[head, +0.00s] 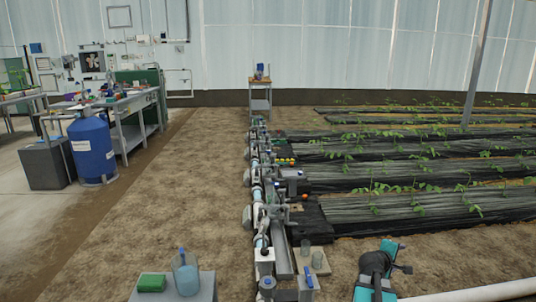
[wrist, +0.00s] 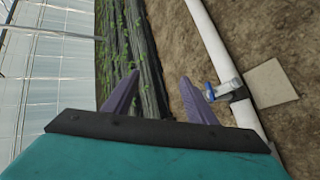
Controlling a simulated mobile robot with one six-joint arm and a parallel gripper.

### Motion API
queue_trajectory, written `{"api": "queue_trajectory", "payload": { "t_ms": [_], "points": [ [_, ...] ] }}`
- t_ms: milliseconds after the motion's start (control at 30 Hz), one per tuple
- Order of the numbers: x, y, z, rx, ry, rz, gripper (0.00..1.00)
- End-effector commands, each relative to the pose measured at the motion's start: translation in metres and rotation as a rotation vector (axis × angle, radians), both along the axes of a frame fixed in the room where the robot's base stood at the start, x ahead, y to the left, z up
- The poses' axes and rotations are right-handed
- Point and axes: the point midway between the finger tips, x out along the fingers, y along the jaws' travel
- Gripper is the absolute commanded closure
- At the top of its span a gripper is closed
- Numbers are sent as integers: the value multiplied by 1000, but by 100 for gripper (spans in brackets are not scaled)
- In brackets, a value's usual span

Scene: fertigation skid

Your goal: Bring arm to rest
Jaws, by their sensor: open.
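My gripper shows in the wrist view (wrist: 160,98) with its two purple fingers spread apart and nothing between them. Beyond the fingers are bare soil and the black plant beds, seen sideways. Part of my arm (head: 376,275), dark with teal ends, stands at the bottom right of the head view. The fingers cannot be made out in the head view.
A white pipe (wrist: 212,45) with a blue-handled valve (wrist: 211,92) runs close right of my gripper. A pipe line with fittings (head: 262,190) crosses the soil. A jug (head: 186,272) and green sponge (head: 151,283) sit on a grey stand. A blue barrel (head: 92,150) stands left.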

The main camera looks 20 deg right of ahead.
Motion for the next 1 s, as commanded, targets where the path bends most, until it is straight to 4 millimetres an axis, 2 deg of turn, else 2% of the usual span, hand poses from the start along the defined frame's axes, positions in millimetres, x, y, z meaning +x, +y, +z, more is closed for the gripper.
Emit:
{"api": "queue_trajectory", "payload": {
  "t_ms": [33,200,300,500,767,1000],
  "points": [
    [12,17,-1,25,9,20,48],
    [39,69,-27,110,34,68,48],
    [52,102,-43,160,50,94,48],
    [65,170,-73,264,93,131,48],
    [61,262,-111,404,163,154,48],
    [33,346,-141,533,246,145,48]
  ]
}}
